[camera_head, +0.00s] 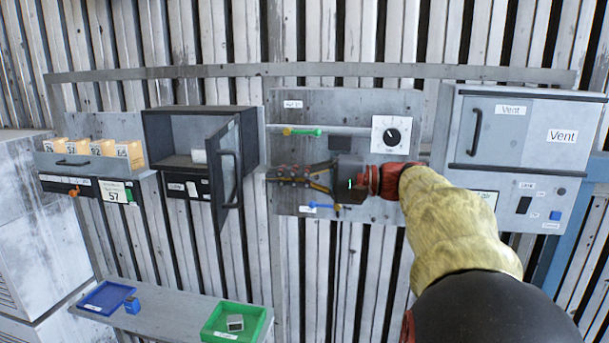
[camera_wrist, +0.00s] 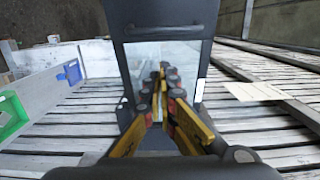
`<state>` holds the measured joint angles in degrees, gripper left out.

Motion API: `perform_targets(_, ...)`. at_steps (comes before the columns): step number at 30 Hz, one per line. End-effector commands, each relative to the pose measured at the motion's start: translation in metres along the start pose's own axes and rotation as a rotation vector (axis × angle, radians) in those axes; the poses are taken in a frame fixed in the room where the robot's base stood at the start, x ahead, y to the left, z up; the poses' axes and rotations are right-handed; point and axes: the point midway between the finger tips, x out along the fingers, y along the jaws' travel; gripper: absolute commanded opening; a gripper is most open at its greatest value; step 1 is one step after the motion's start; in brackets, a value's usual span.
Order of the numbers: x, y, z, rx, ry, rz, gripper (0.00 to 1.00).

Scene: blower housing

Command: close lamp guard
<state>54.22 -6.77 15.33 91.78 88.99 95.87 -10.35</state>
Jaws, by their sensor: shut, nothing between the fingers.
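A dark open-fronted box (camera_head: 168,128) on the wall has a hinged grey door (camera_head: 222,165) with a dark handle, standing swung out at its right side. I take this door to be the lamp guard, but its label is too small to read. A small white object (camera_head: 199,156) sits inside. My gripper (camera_head: 270,174) is shut and empty, pointing left, just right of the door in the picture. In the wrist view its yellow fingers (camera_wrist: 163,68) lie together before a dark-framed pale panel (camera_wrist: 133,58). I cannot tell whether they touch it.
A panel with a dial (camera_head: 391,135), green lever (camera_head: 305,132) and blue lever (camera_head: 322,207) lies behind my gripper. A vent cabinet (camera_head: 530,125) is at right. A shelf (camera_head: 170,318) below holds blue (camera_head: 106,298) and green (camera_head: 218,337) trays.

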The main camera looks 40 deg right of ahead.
Motion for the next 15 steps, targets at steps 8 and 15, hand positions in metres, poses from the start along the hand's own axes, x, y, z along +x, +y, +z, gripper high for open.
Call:
perform_targets(8,0.027,-0.001,0.024,-0.002,-0.001,0.001,0.00)
perform_targets(15,0.032,0.000,0.029,0.000,0.001,0.001,0.00)
